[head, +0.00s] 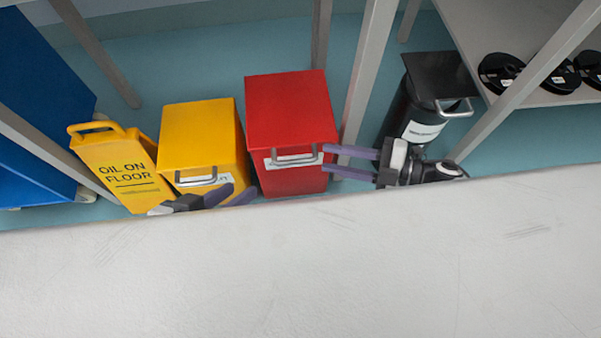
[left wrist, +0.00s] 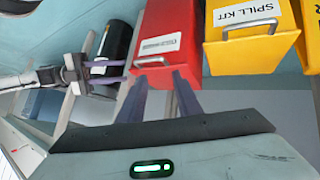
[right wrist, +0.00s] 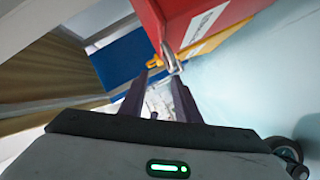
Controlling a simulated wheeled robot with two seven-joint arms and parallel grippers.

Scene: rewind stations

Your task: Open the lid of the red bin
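The red bin (head: 295,182) stands on the floor between the yellow bin and a table leg. Its red lid (head: 290,105) looks shut, with a grey handle (head: 293,162) at its front edge. My right gripper (head: 323,161) is open, its purple fingers pointing left at the handle's right end. In the right wrist view the handle (right wrist: 170,60) lies just beyond the fingertips (right wrist: 160,80); I cannot tell whether they touch. My left gripper (head: 236,192) is open and empty in front of the yellow bin; the left wrist view shows its spread fingers (left wrist: 160,85).
The yellow spill kit bin (head: 205,140) and a yellow "oil on floor" sign (head: 120,170) stand to the left. A black bin (head: 425,100) stands to the right, behind my right gripper. A pale tabletop (head: 300,270) fills the foreground. Black spools (head: 500,72) lie on a shelf.

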